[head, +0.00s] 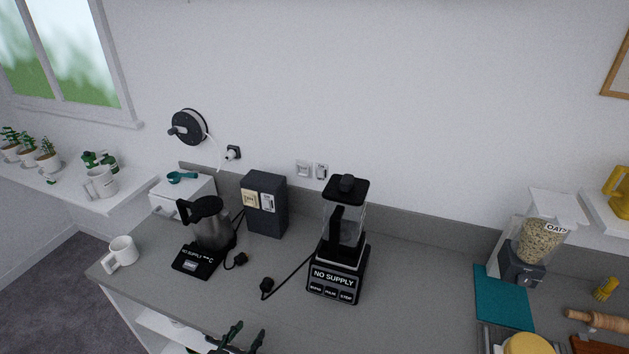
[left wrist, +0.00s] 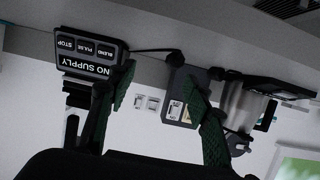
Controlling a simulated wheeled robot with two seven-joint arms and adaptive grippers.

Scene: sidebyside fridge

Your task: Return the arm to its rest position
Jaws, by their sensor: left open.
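My left gripper (head: 237,338) shows at the bottom edge of the head view, with its two dark green-padded fingers apart and nothing between them. It is low in front of the counter, left of the blender. In the left wrist view, which is upside down, the same gripper (left wrist: 158,76) has its fingers spread and empty, with the counter items beyond them. The rest of the left arm is out of view. My right gripper is in neither view.
The grey counter (head: 270,315) holds a blender (head: 338,270), a kettle (head: 213,228) on a black base, a dark box (head: 265,205) and a white mug (head: 122,252). A teal board (head: 503,300) and an oats dispenser (head: 540,243) stand right.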

